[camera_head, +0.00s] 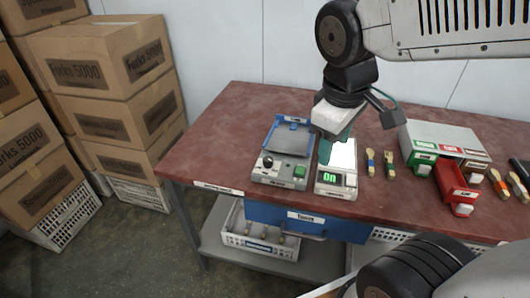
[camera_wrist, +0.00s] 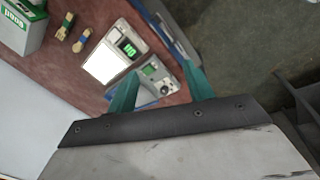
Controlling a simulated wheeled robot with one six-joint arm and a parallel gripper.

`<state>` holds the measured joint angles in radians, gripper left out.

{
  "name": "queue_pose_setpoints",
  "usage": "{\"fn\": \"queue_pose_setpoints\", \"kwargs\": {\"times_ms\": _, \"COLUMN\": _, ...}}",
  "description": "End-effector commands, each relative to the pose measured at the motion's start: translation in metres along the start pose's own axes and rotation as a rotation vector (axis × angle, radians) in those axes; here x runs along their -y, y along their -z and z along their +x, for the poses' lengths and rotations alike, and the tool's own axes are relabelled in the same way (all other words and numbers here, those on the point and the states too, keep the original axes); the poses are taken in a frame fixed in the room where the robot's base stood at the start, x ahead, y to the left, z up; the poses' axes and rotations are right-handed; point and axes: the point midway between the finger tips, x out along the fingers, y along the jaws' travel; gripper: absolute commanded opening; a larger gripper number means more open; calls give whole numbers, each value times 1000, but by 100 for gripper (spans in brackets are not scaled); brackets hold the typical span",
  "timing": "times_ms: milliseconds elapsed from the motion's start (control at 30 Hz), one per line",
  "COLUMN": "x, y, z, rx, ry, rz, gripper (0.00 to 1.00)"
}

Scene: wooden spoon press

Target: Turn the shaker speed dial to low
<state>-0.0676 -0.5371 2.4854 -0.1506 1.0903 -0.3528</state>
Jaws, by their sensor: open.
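The shaker (camera_head: 285,143) is a grey device with a blue tray on top, standing near the table's front edge. Its black speed dial (camera_head: 267,162) is at the front left, beside a green switch (camera_head: 300,171). The dial's setting is too small to read. My gripper (camera_head: 326,152) is open and empty, above and to the right of the shaker, over the scale. In the wrist view the shaker (camera_wrist: 153,72) shows between the two teal fingers, partly hidden by them. No finger visibly touches the dial.
A white scale (camera_head: 336,190) with a lit green display stands right of the shaker. Cardboard boxes (camera_head: 100,70) stack at the left. The table (camera_head: 225,135) is clear left of the shaker.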

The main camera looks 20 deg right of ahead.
Motion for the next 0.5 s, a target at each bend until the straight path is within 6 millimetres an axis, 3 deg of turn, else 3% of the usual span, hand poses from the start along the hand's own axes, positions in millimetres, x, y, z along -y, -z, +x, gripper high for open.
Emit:
{"fn": "queue_pose_setpoints", "kwargs": {"times_ms": 200, "x": -28, "y": 89, "z": 50, "rx": 75, "ry": -108, "rz": -702, "gripper": 52}}
{"fn": "queue_pose_setpoints", "kwargs": {"times_ms": 400, "x": -28, "y": 162, "z": 106, "rx": 133, "ry": -163, "rz": -1307, "gripper": 52}}
{"fn": "queue_pose_setpoints", "kwargs": {"times_ms": 500, "x": -22, "y": 186, "z": 129, "rx": 152, "ry": -176, "rz": -1526, "gripper": 52}}
